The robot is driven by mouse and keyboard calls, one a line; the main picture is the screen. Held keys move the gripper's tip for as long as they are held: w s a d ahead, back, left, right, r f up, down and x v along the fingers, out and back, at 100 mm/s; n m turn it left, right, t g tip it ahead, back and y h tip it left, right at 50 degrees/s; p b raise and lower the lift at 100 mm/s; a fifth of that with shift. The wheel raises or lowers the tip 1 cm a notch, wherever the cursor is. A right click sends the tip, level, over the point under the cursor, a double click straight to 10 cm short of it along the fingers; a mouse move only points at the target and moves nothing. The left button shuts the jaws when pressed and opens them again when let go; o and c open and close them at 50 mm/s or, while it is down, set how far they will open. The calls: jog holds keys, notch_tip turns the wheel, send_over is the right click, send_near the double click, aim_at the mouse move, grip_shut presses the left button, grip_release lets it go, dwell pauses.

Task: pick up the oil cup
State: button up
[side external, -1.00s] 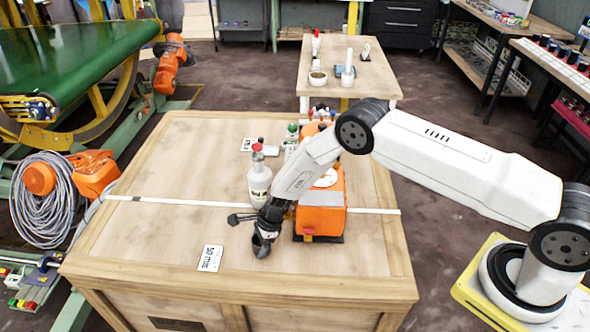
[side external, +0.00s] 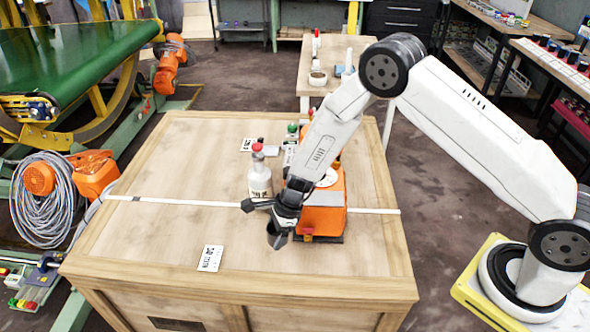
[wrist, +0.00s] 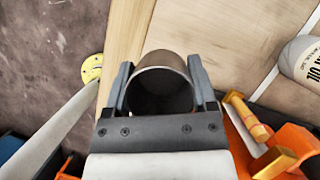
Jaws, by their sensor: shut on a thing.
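The oil cup is a dark grey, round, open-topped cup (wrist: 160,88). In the wrist view it sits between the two fingers of my gripper (wrist: 162,92), one finger against each side, and its dark inside faces the camera. In the side external view my gripper (side external: 283,222) is in front of the orange machine, shut on the cup (side external: 277,236). The cup appears slightly tilted and held above the wooden table. The fingers partly hide it in the side view.
An orange machine (side external: 322,216) stands right beside my gripper. A white oil bottle with a red cap (side external: 260,180) stands to its left, and a white label card (side external: 210,258) lies at front left. The table's left part (side external: 165,170) is mostly clear.

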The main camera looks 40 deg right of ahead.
jog(key=s+d+r, duration=0.1)
jog(key=s+r, duration=0.2)
jog(key=s, duration=0.4)
jog(key=shift+s+d+r, duration=0.2)
jog(key=shift+s+d, duration=0.15)
jog(key=shift+d, duration=0.05)
